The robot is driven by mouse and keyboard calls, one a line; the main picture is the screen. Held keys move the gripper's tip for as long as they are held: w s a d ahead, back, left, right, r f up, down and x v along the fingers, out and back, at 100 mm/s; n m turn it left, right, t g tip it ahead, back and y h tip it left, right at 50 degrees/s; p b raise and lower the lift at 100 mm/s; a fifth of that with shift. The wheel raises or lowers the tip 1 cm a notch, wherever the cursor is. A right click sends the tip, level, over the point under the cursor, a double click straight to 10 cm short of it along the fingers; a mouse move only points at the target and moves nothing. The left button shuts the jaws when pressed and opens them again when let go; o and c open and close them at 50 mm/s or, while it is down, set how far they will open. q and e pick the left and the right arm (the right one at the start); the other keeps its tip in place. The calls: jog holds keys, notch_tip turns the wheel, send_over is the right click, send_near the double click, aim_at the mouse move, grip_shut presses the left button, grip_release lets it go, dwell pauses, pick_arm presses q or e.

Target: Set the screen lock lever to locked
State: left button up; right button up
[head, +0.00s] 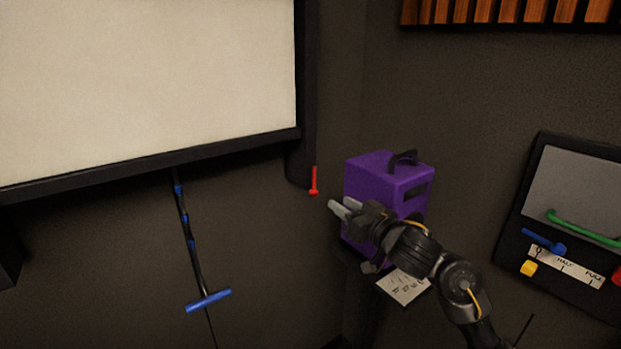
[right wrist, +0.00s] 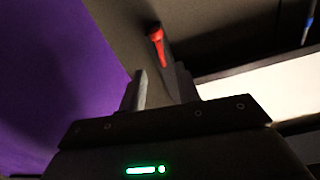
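The red lever (head: 314,181), which I take as the screen lock lever, is on the dark wall by the lower right corner of the screen frame (head: 298,134). It points nearly straight up from a small round red end at its bottom. My right gripper (head: 341,207) is just right of and below the lever in the head view, its fingers a little apart with nothing between them. In the right wrist view the lever (right wrist: 156,45) shows beyond the fingertips (right wrist: 158,80), apart from them. No lock markings are readable. My left gripper is out of view.
A purple box (head: 371,184) with a black handle stands close behind my right gripper, with a paper card (head: 404,287) below. A cord with a blue handle (head: 208,300) hangs under the screen. A panel (head: 534,200) with coloured levers is at the right.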

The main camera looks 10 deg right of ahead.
aim_at(315, 185)
jog(key=x, duration=1.1)
jog(key=shift+w, duration=0.3)
grip_shut()
